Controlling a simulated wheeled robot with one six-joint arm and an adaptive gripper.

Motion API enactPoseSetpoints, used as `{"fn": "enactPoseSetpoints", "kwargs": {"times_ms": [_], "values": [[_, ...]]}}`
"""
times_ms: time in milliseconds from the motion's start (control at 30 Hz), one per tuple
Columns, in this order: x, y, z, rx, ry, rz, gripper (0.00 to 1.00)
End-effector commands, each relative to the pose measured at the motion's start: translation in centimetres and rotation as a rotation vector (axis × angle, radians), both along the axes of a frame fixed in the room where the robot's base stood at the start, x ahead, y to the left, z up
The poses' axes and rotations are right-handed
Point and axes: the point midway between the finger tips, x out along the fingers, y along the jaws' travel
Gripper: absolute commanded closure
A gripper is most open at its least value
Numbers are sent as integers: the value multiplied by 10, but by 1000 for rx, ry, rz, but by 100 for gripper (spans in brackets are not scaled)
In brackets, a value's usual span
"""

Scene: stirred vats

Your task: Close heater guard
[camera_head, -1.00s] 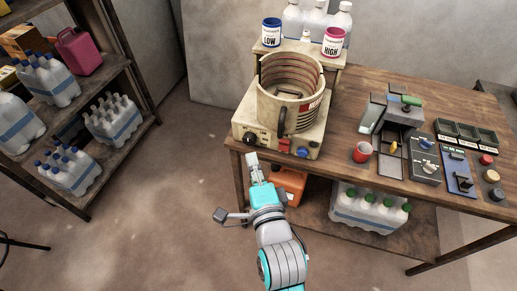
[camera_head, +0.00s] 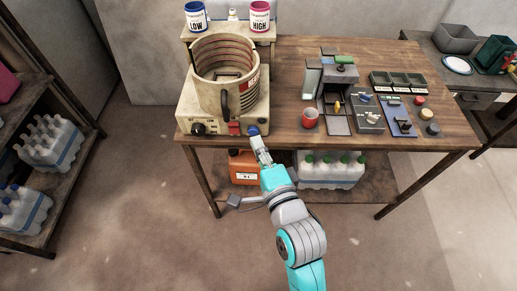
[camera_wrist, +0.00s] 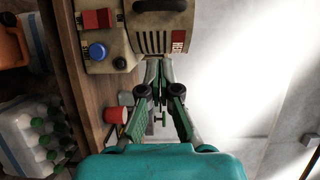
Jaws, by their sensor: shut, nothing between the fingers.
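The heater is a worn beige box (camera_head: 188,112) on the table's left end. A tall round beige guard wall (camera_head: 243,95) stands on it around reddish coils (camera_head: 226,44), with a dark upright handle (camera_head: 224,102) in front. I cannot tell how far the guard is open. The box front has a red switch (camera_head: 235,128) and a blue knob (camera_head: 253,130); both show in the wrist view, the knob (camera_wrist: 97,51) to the left of my fingers. My gripper (camera_head: 256,143) is shut and empty, just in front of the table edge below the knob. Its fingers also show in the wrist view (camera_wrist: 160,76).
Further right are a grey device (camera_head: 340,72), panels with levers (camera_head: 400,117) and dark trays (camera_head: 397,82). An orange can (camera_head: 244,167) and bottles (camera_head: 330,168) fill the lower shelf. The floor in front is clear.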

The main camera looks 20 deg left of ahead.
Motion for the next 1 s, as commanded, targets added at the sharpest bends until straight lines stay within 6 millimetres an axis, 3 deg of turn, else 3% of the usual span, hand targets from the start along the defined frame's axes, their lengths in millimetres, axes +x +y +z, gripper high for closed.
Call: {"fn": "enactPoseSetpoints", "kwargs": {"times_ms": [367, 600, 1000], "values": [[49, 45, 1, 0, -1, 1, 100], [49, 75, 0, -1, -1, 2, 100], [49, 82, -1, 0, 0, 0, 100]]}}
